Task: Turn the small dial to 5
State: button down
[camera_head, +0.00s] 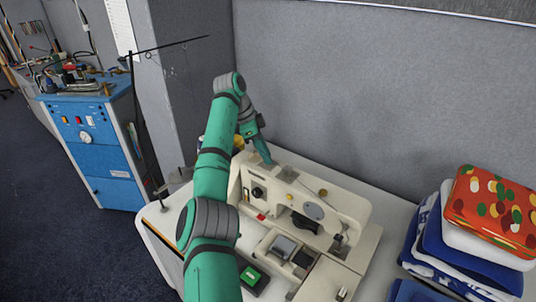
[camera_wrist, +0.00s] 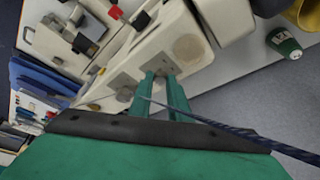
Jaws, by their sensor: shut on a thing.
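A cream sewing machine (camera_head: 318,200) stands on the white table, and its body also shows in the wrist view (camera_wrist: 165,40). My gripper (camera_head: 267,160) reaches down from behind to the machine's top, near its left end. In the wrist view my gripper's two green fingers (camera_wrist: 161,76) are close together over a square plate (camera_wrist: 160,57) on the machine top. They are shut on the small dial there, which they mostly hide; its number cannot be read. A second knob (camera_wrist: 123,95) sits beside it on another plate. A black dial (camera_head: 257,192) is on the machine's front.
Folded cloths (camera_head: 490,215) are stacked at the right of the table. A green thread cone (camera_wrist: 286,44) stands near the machine. A thin cord (camera_wrist: 230,128) crosses in front of the wrist camera. The grey partition (camera_head: 340,90) is close behind; a blue cabinet (camera_head: 95,140) stands left.

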jog(key=shift+d+m+g, duration=0.1)
jog(key=shift+m+g, duration=0.4)
jog(key=shift+m, duration=0.6)
jog(key=shift+m+g, duration=0.3)
jog(key=shift+m, duration=0.4)
jog(key=c, duration=1.7)
grip_release()
jog(key=shift+o, duration=0.2)
jog(key=shift+w, duration=0.1)
